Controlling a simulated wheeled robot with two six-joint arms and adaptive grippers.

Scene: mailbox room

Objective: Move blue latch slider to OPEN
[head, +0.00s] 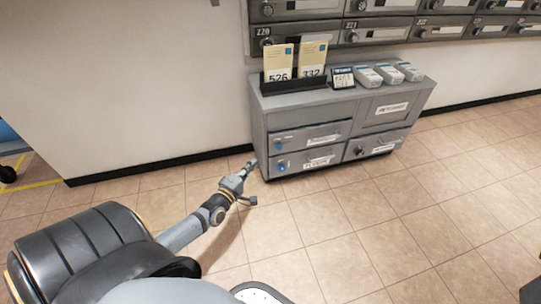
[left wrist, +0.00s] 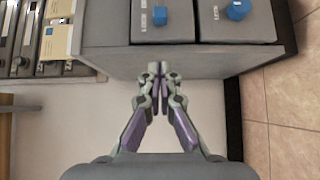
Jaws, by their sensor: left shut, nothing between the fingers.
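A grey cabinet (head: 258,122) stands against the wall. Its two left drawers each carry a small blue latch piece, an upper one (head: 279,146) and a lower one (head: 282,166). In the left wrist view two blue pieces also show at the top, one (left wrist: 160,16) on one drawer and a bigger-looking one (left wrist: 237,10) on the other. I cannot tell which is the named slider or read its setting. My left gripper (head: 252,163) is shut and empty beside the cabinet's lower left front corner. Its closed fingertips (left wrist: 158,69) appear apart from both blue pieces. My right gripper is not in view.
On the cabinet top stand a dark holder (head: 294,86) with two cards, a small sign (head: 342,78) and several pale packets (head: 367,76). Grey mailboxes (head: 385,30) hang above. The tiled floor (head: 330,215) in front is clear.

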